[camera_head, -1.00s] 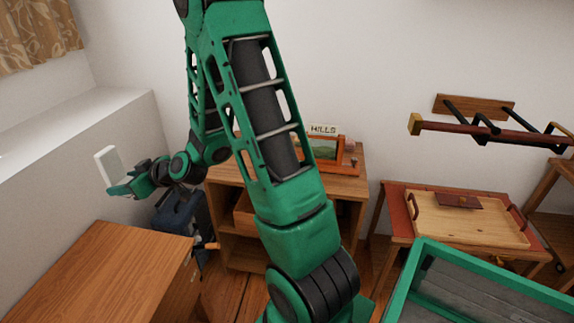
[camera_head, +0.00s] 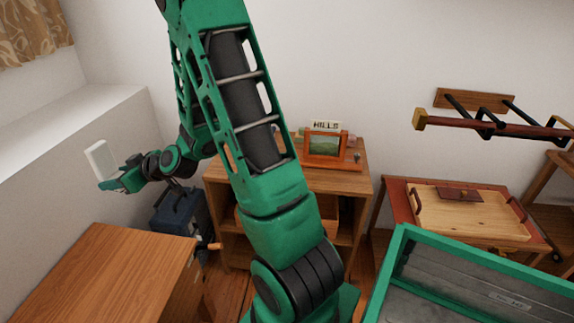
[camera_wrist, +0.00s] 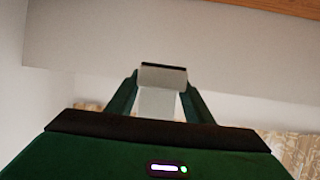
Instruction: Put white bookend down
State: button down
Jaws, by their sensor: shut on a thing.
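The white bookend (camera_head: 101,158) is at the left in the head view, held upright in the air in front of the pale wall ledge. My gripper (camera_head: 116,182) is shut on its lower part. In the wrist view the bookend (camera_wrist: 160,88) sits between the two green fingers of my gripper (camera_wrist: 160,100), with a dark strip along its edge. It is beyond and above the far left part of the wooden table top (camera_head: 105,275), not touching any surface that I can see.
A low wooden shelf (camera_head: 345,182) with a framed picture (camera_head: 324,147) and a "HILLS" sign stands behind my arm. A blue case (camera_head: 178,212) is below my wrist. At right are a wooden tray (camera_head: 470,212), a wall rack (camera_head: 490,128) and a green-rimmed bin (camera_head: 440,245). The near table top is bare.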

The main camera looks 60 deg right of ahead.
jog(key=s+d+f+m+h, duration=0.2)
jog(key=s+d+m+h, duration=0.1)
jog(key=d, duration=0.6)
jog(key=s+d+f+m+h, duration=0.1)
jog(key=s+d+m+h, duration=0.2)
jog(key=d, duration=0.7)
jog(key=s+d+f+m+h, duration=0.2)
jog(key=s+d+h, duration=0.15)
jog(key=d, duration=0.55)
jog(key=shift+y, duration=0.25)
jog(key=w+d+f, duration=0.1)
jog(key=d+f, duration=0.1)
jog(key=d, duration=0.1)
jog(key=w+d+f, duration=0.1)
jog(key=d+f, duration=0.1)
jog(key=d, duration=0.2)
jog(key=w+d+f, duration=0.1)
jog(key=d+f, duration=0.2)
jog(key=shift+d, duration=0.4)
jog(key=shift+f, duration=2.05)
jog(key=c, duration=0.9)
grip_release()
jog(key=shift+f, duration=0.2)
jog(key=shift+r, duration=0.15)
